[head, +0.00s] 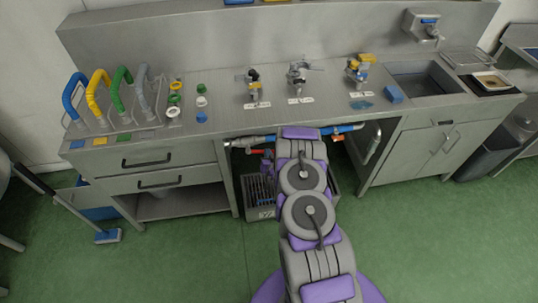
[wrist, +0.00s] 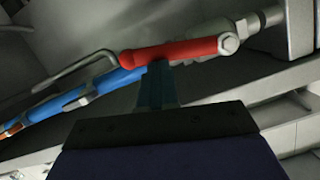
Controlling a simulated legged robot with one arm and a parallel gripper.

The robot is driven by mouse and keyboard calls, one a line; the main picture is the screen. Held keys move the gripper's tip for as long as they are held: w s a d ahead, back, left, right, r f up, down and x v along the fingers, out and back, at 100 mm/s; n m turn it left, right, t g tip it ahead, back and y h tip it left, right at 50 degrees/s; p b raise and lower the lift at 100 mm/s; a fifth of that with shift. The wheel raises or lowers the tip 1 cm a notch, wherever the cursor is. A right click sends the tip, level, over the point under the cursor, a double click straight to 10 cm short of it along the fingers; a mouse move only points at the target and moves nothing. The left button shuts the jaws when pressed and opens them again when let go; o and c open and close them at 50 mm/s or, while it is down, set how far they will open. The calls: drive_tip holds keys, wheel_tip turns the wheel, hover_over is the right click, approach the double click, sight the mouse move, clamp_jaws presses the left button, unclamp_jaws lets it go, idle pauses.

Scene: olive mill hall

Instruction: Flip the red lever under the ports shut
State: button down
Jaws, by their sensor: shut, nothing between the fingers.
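The red lever (wrist: 172,51) lies across the upper middle of the wrist view, roughly along a blue pipe (wrist: 118,80). A bolt (wrist: 229,43) sits at its right end. My gripper (wrist: 156,78) comes up from below with its fingers together and empty. Its tips overlap the lever's lower edge in the picture; I cannot tell whether they touch it. In the head view a small red piece of the lever (head: 254,152) shows under the counter, with my gripper (head: 265,157) beside it. My arm hides part of the pipe run.
The steel counter (head: 225,117) overhangs the pipes. A grey crate (head: 259,213) stands on the floor beneath, close to my arm. Drawers (head: 160,181) close off the left and a cabinet (head: 428,153) the right. Taps and coloured hoses stand on top.

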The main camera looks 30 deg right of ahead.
drive_tip(key=shift+f, duration=0.1)
idle(0.3)
drive_tip(key=shift+d+f+m, duration=0.1)
drive_tip(key=shift+f+m, duration=0.1)
drive_tip(key=shift+m, duration=0.1)
drive_tip(key=shift+f, duration=0.15)
drive_tip(key=w+a+f+m+t+y+b, duration=0.1)
drive_tip(key=a+f+m+y+b, duration=0.1)
drive_tip(key=a+f+m, duration=0.3)
drive_tip(key=shift+w+a+f+m+t+b, duration=0.3)
drive_tip(key=shift+f+b, duration=0.3)
drive_tip(key=shift+f, duration=0.7)
drive_tip(key=shift+a, duration=0.1)
idle(0.4)
drive_tip(key=shift+s, duration=0.15)
